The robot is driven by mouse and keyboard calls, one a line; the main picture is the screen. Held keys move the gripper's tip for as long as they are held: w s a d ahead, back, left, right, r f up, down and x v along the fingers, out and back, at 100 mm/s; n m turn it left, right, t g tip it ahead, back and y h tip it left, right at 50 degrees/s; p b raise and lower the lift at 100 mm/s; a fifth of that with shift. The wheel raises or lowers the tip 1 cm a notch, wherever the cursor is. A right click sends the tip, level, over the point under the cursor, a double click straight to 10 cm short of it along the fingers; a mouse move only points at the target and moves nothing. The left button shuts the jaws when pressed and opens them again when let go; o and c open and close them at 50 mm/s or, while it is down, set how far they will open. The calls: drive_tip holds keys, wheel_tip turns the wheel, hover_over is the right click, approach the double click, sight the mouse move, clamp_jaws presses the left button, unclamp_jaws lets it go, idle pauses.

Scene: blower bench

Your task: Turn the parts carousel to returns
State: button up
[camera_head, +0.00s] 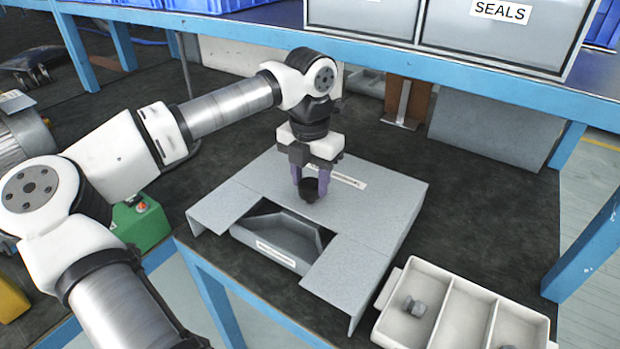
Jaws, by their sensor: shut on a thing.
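The parts carousel has a grey housing (378,212) on the dark bench top. A cutout at its front shows one grey compartment (285,236) with a white front label (276,254), too small to read. A black round knob (311,194) stands on top of the housing, behind the cutout. My gripper (311,187) points down from above, with its purple fingers shut on the knob. The fingers hide part of the knob. A white strip label (340,177) lies on the housing top behind the gripper. The other compartments are hidden under the housing.
A pale divided tray (450,300) with small grey parts stands at the front right. A blue shelf beam (440,70) with a grey SEALS bin (500,30) crosses above and behind. A green box (140,222) is at left, partly behind my arm.

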drive_tip(key=shift+m, duration=0.3)
idle(0.4)
drive_tip(key=o, duration=1.4)
